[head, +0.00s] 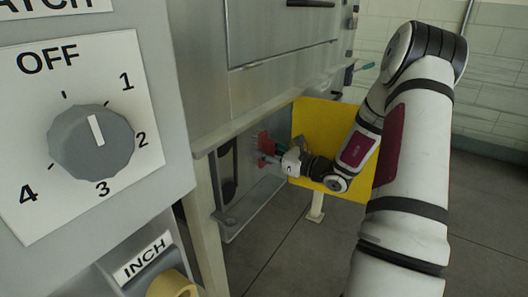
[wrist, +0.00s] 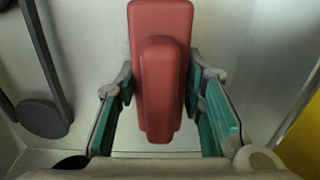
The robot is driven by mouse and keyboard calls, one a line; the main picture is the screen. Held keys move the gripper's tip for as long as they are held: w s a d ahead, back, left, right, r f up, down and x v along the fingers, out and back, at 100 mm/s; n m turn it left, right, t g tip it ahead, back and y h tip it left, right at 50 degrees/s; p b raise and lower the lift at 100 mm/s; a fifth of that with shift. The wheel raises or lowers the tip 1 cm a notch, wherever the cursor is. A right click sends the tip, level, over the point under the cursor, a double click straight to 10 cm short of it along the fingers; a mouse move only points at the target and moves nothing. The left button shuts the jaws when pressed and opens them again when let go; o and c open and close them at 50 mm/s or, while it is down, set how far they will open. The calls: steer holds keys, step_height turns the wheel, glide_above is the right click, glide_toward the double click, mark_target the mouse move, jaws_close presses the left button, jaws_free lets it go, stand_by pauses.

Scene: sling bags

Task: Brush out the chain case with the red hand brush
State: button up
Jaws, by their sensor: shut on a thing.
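My gripper (head: 279,155) reaches into the open grey chain case (head: 262,192) under the machine. It is shut on the red hand brush (head: 266,147), which shows as a small red patch in the head view. In the wrist view the brush (wrist: 160,30) stands lengthwise between the green-padded fingers of my gripper (wrist: 160,95). The brush's bristles are not visible, and I cannot tell whether they touch the case wall. The pale inner wall of the case (wrist: 250,45) fills much of the wrist view. No crumbs or dirt can be made out.
A dark chain run and round wheel (wrist: 42,118) lie left of the brush. The yellow door (head: 312,117) stands open behind my wrist, close to the arm. A control panel with a grey dial (head: 92,142) fills the near left. Grey floor (head: 300,255) lies open below.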

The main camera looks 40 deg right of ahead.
mark_target(254, 129)
steer(key=shift+a+r+p, duration=0.1)
steer(key=shift+r+p, duration=2.25)
steer(key=shift+r, duration=0.75)
steer(key=shift+f+b, duration=2.1)
steer(key=shift+f, duration=1.55)
